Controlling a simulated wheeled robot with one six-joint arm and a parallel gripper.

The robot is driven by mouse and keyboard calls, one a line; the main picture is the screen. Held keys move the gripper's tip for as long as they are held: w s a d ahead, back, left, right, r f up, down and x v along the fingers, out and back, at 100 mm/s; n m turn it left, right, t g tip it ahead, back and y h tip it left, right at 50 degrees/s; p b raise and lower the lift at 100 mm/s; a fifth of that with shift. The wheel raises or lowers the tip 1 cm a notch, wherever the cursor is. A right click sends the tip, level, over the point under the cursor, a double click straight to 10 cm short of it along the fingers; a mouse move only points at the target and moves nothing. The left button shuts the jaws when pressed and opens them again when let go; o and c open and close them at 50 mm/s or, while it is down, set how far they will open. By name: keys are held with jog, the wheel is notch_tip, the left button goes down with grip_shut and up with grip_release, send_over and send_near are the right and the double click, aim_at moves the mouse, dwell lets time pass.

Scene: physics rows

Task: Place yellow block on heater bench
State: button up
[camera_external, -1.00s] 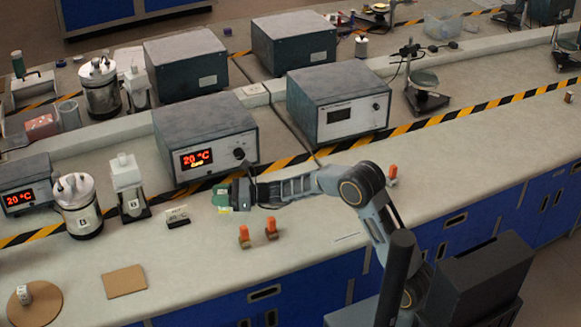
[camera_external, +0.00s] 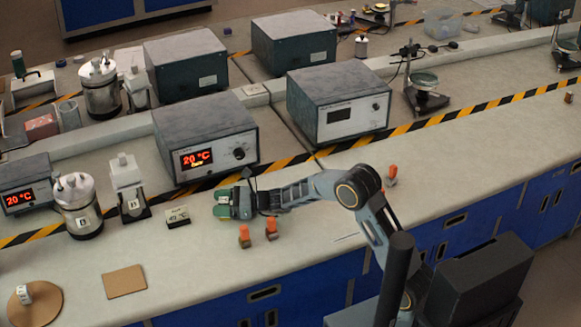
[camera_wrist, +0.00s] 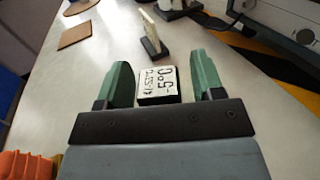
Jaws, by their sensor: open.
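My gripper (camera_external: 218,206) is low over the bench in front of the middle heater (camera_external: 207,138), which shows a red 20 °C display. In the wrist view my gripper (camera_wrist: 163,80) is open, with its two green fingers apart. No plainly yellow block shows now. In the external view a small dark piece with a white lettered face (camera_external: 177,217) stands left of my gripper.
Orange-topped pieces (camera_external: 244,236) (camera_external: 271,228) stand close below my gripper; orange also shows in the wrist view (camera_wrist: 22,166). A brown square mat (camera_external: 124,281) lies on clear bench at front left.

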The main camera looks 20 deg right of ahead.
jog(key=shift+r, duration=0.2)
jog(key=v, duration=1.2)
jog(key=shift+f, duration=0.1)
